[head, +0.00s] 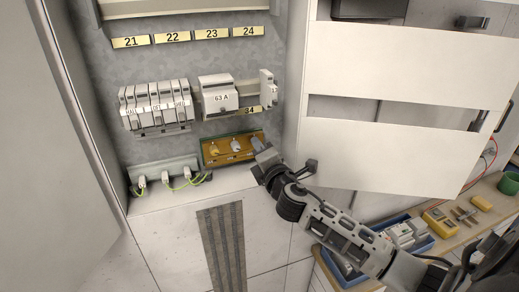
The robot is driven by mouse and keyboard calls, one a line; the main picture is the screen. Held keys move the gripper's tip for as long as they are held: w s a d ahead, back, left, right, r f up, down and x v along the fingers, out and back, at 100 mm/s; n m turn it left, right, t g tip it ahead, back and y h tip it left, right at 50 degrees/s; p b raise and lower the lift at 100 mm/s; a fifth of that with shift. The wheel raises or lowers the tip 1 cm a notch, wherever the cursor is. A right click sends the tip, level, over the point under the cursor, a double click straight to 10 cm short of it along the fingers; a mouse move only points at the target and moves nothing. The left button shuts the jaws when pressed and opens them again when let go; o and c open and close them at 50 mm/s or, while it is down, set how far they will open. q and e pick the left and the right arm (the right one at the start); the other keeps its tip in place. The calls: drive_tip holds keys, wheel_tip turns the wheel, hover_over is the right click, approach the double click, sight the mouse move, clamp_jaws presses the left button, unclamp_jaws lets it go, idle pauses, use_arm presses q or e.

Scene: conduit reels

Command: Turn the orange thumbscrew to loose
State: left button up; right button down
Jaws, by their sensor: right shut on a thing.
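An orange-brown terminal strip (226,157) is mounted low in the open cabinet. A pale thumbscrew (213,149) stands at its left and another thumbscrew (236,146) near its middle. My right gripper (257,142) reaches in from the lower right and is shut at the strip's right end. It is closed on a small part there, apparently a thumbscrew, which the fingers mostly hide. I cannot make out its colour or its turn position. My left gripper is out of view.
Breakers (156,105) and a 63 A unit (218,98) sit above the strip. A terminal rail with green-yellow wires (168,165) is at its left. White panels (400,148) stand close on the right. A bench with a blue tray (415,246) is lower right.

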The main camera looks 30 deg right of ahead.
drive_tip(key=shift+n, duration=0.6)
drive_tip(key=c, duration=1.3)
unclamp_jaws()
use_arm(q)
drive_tip(key=b, duration=0.1)
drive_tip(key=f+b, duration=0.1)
drive_tip(key=b, duration=0.1)
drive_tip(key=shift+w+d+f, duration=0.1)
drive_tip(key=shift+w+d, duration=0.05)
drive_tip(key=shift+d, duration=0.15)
use_arm(e)
drive_tip(key=v, duration=1.6)
drive_tip(key=shift+f, duration=0.1)
